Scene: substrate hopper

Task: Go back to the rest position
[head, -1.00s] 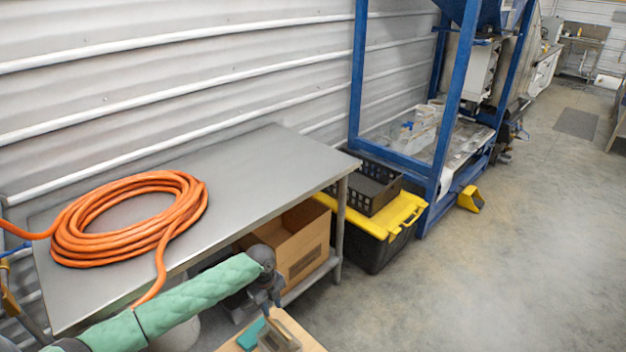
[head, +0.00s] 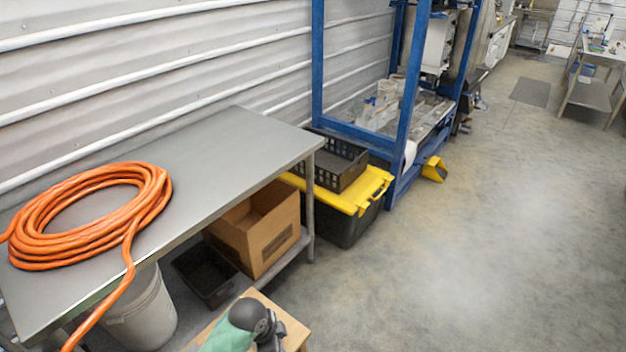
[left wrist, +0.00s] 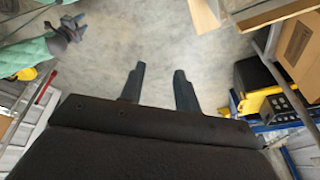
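My left arm's green sleeve and dark wrist show at the bottom edge of the head view; its fingers are not visible there. In the left wrist view my left gripper (left wrist: 159,85) has two dark fingers spread apart with only concrete floor between them, so it is open and empty. Another green-sleeved arm shows at the upper left of that view, with a small dark gripper (left wrist: 72,27) at its end that looks like my right one. Its fingers are too small to read. The right gripper is not in the head view.
A steel table (head: 232,142) with a coiled orange hose (head: 150,195) stands at left. A cardboard box (head: 262,235) is on its lower shelf. A wooden surface (head: 296,333) lies by my left wrist. A yellow-lidded bin (head: 352,200) and blue frame (head: 402,110) stand beyond. Floor at right is clear.

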